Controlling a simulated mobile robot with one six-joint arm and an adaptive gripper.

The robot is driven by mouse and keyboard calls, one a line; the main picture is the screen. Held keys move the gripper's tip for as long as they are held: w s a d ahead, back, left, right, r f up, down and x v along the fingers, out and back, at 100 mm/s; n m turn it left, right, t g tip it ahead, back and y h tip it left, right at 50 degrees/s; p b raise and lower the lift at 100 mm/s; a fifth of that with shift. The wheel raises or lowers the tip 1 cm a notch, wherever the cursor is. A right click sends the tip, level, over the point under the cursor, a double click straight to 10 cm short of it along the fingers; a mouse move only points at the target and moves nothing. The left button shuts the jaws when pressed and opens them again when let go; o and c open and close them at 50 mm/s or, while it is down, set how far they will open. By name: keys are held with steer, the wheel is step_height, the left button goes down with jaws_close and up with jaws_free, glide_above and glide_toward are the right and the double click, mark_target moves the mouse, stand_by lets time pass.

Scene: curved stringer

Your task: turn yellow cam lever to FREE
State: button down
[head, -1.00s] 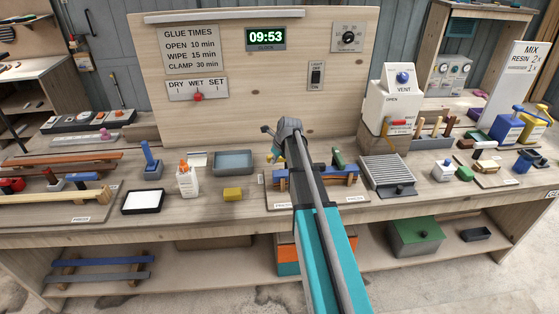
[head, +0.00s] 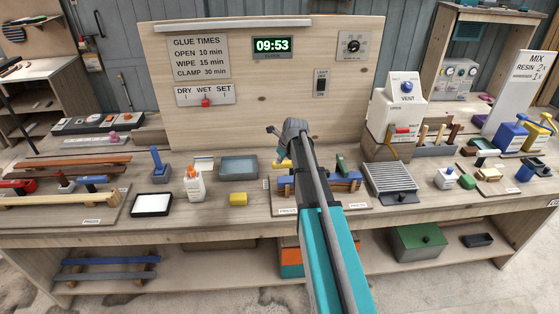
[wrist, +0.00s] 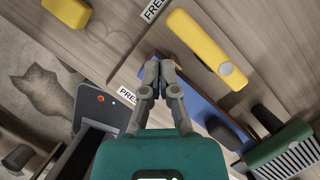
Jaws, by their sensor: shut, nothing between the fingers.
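The yellow cam lever (wrist: 203,47) lies in the upper middle of the wrist view, with a pale round pivot at its lower right end. Its other end points up and left, on the side of the partly cut FREE label (wrist: 152,10). A PRESS label (wrist: 127,96) sits lower left. My gripper (wrist: 160,68) is shut and empty, with its fingertips left of the lever and apart from it in the picture. In the head view my arm hides much of the fixture; a bit of the lever (head: 284,163) shows beside my gripper (head: 276,152).
The blue curved stringer (wrist: 205,103) runs below the lever, beside my fingertips. A green clamp (wrist: 280,142) stands at right. A yellow block (head: 238,199) and a blue-grey tray (head: 239,167) are left of the fixture; a ribbed grey plate (head: 391,180) is right. The tall backboard (head: 225,125) stands behind.

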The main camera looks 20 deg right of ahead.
steer(key=shift+s+a+r+p, duration=0.1)
steer(key=shift+s+r+p, duration=0.25)
steer(key=shift+r+p, duration=0.45)
steer(key=shift+s+a+r+p, duration=0.1)
steer(key=shift+s+r+p, duration=0.3)
steer(key=shift+r+p, duration=0.45)
steer(key=shift+s+a+r+p, duration=0.1)
steer(key=shift+s+r+p, duration=0.25)
steer(key=shift+r+p, duration=0.45)
steer(key=shift+r, duration=0.1)
steer(key=s+a+f+n+g+h, duration=0.1)
steer(key=s+a+n+g, duration=0.1)
steer(key=s+a+n, duration=0.7)
steer(key=s+a+f+n+g+h+b, duration=0.1)
steer(key=s+a+n+g, duration=0.1)
steer(key=s+a+n, duration=0.7)
steer(key=s+n, duration=0.5)
steer(key=n, duration=0.7)
steer(key=shift+s+f+n, duration=0.2)
steer(key=shift+s+n, duration=0.05)
steer(key=shift+n, duration=0.15)
